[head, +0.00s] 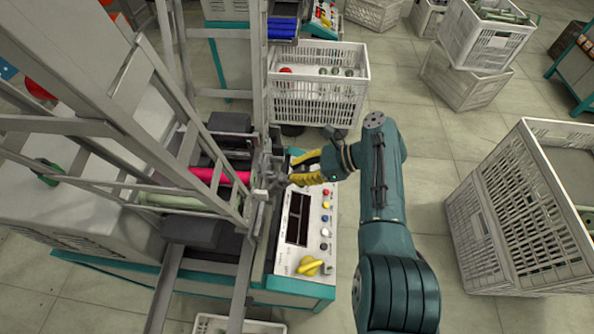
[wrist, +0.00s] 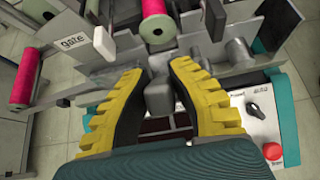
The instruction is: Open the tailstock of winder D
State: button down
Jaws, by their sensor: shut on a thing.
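The winder's tailstock (head: 268,172) is a grey metal assembly at the right end of a pink bobbin (head: 220,176) in the head view. My gripper (head: 297,170), with yellow ribbed fingers, reaches it from the right, above the control panel. In the wrist view, my gripper (wrist: 160,80) is shut on a grey block-like handle (wrist: 160,97) between its fingers. The pink bobbin (wrist: 155,20) shows beyond at the top. A pale green tube (head: 175,201) lies beside the pink bobbin. The fingers partly hide the handle, and I cannot read the winder's letter.
The control panel (head: 285,255) has coloured buttons and a yellow knob (head: 311,266). Grey frame bars (head: 165,90) stand to the left. White crates stand behind (head: 320,105) and to the right (head: 510,235). The floor (head: 430,130) behind my arm is partly clear.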

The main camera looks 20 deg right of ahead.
jog(key=c, duration=0.9)
grip_release()
jog(key=shift+s+f, duration=0.1)
jog(key=shift+f, duration=0.05)
jog(key=v, duration=1.2)
